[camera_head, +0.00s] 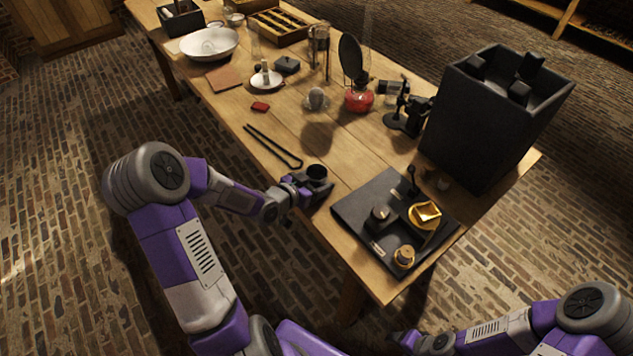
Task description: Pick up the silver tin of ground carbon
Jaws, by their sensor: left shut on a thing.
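A small round container with a dark top (317,171), which looks like the tin of ground carbon, is at the near edge of the table. Its silver side is mostly hidden by the gripper and shadow. My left gripper (314,182) is shut around it, and the container is upright. I cannot tell whether it is clear of the tabletop. My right gripper (404,341) is low at the bottom of the view, away from the table; its fingers are too dark to read.
A dark tray (350,211) holds a dark lidded pot (380,217), a yellow dish (436,221) and a small brass-coloured jar (404,257). A tall black box (480,125) stands behind it. Black tongs (272,146) lie left of the gripper. A red-based lamp (358,99) stands further back.

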